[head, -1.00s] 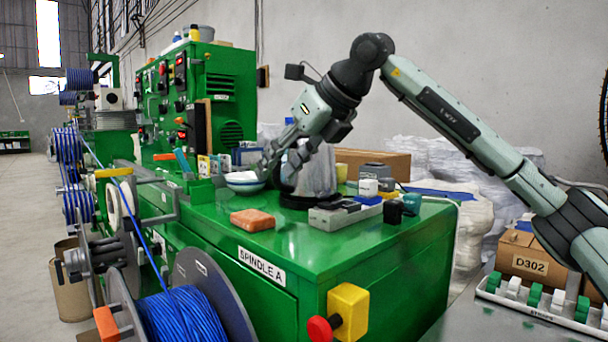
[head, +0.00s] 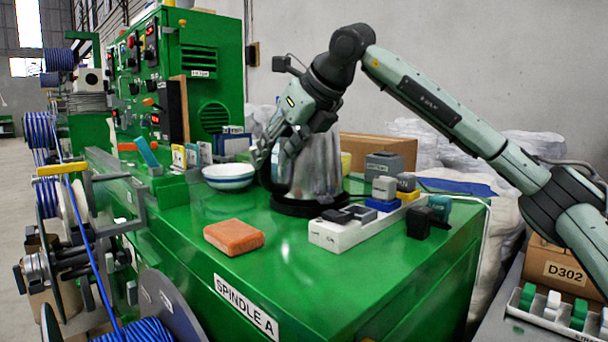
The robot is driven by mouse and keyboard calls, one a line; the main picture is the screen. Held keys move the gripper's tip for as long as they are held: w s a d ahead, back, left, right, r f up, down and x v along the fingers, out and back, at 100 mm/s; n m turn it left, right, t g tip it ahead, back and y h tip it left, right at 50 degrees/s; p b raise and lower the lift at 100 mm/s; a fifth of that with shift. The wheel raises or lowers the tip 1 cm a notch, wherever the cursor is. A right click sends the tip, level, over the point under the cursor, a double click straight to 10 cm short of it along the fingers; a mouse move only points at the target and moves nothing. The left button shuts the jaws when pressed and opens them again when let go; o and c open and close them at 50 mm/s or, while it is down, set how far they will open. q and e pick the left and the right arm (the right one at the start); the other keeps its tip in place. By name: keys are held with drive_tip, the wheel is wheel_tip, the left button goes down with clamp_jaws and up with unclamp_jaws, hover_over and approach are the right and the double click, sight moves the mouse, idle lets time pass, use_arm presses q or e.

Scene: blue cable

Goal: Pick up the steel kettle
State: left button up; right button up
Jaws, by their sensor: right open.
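The steel kettle (head: 318,168) stands upright on a dark round base (head: 300,207) on the green machine top. My right gripper (head: 268,172) reaches down at the kettle's upper left side, with its fingers open. The gripper and wrist cover the kettle's top and left part, so its handle is hard to make out. I cannot tell whether the fingers touch the kettle. My left gripper is not in view.
A white bowl with a blue band (head: 229,177) sits just left of the kettle. An orange block (head: 234,237) lies in front. A power strip (head: 340,232) and several small blocks crowd the right side. A cardboard box (head: 378,150) stands behind.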

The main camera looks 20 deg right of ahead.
sight(269, 160)
drive_tip(key=x, duration=0.4)
drive_tip(key=shift+a, duration=0.15)
clamp_jaws()
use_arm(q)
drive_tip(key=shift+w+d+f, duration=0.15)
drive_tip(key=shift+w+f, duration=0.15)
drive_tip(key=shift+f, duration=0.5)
use_arm(e)
drive_tip(key=shift+r, duration=0.1)
